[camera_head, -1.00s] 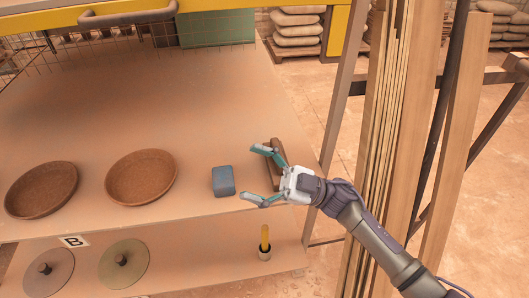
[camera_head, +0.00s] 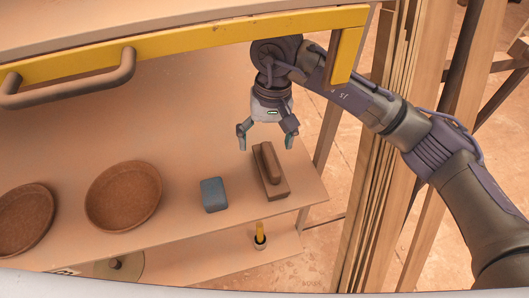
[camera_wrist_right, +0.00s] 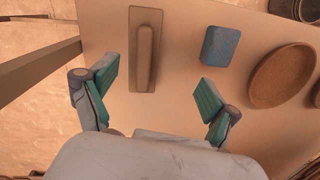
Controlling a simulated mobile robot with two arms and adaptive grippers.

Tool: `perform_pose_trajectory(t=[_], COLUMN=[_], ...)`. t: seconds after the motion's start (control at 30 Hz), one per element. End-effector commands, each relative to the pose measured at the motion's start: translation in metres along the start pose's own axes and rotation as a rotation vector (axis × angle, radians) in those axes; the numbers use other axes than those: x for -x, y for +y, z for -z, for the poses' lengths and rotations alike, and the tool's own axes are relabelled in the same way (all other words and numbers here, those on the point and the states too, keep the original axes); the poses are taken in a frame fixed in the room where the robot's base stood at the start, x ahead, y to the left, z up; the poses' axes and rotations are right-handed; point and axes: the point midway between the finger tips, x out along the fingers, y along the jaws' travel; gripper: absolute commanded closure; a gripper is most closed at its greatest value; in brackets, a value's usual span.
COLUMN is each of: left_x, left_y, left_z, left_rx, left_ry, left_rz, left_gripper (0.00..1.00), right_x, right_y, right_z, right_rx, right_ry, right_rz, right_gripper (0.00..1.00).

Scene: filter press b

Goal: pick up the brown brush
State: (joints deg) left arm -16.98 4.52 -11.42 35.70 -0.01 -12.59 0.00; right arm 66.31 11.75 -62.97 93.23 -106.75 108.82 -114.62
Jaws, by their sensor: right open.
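The brown brush (camera_head: 270,172), a long block with a raised handle along its top, lies on the shelf near its right end. It also shows in the right wrist view (camera_wrist_right: 145,50), upper left of centre, ahead of the gap between the fingers. My right gripper (camera_head: 267,140) is open and empty, just behind and above the brush in the head view. In the right wrist view my right gripper (camera_wrist_right: 155,92) has its green-padded fingers spread wide, apart from the brush. My left gripper is not in view.
A blue-grey block (camera_head: 214,194) lies left of the brush. Two brown bowls (camera_head: 124,196) (camera_head: 24,218) stand farther left. A yellow bar with a handle (camera_head: 70,85) crosses the back. A yellow-handled tool in a cup (camera_head: 260,236) is on the lower shelf. Wooden posts stand right.

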Motion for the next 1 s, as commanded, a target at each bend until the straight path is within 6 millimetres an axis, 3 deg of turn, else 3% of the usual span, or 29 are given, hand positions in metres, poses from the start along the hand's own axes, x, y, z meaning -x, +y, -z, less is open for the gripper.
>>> perform_pose_trajectory(t=[0.1,0.23,0.6,0.8,1.0], left_x=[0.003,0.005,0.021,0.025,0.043], left_y=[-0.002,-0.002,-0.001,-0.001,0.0], left_z=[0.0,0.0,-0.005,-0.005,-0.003], left_rx=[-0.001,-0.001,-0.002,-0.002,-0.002], left_ry=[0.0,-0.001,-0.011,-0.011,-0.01], left_rz=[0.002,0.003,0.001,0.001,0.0], left_gripper=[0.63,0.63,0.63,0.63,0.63], right_x=[0.012,0.008,-0.057,-0.072,-0.097], right_y=[0.01,0.014,0.019,0.021,0.022], right_z=[0.009,0.012,0.017,0.018,0.019], right_rx=[0.126,0.17,0.168,0.168,0.166], right_ry=[0.06,0.073,0.072,0.073,0.067], right_rz=[-0.075,-0.1,-0.096,-0.096,-0.095], right_gripper=[0.12,0.12,0.12,0.12,0.12])
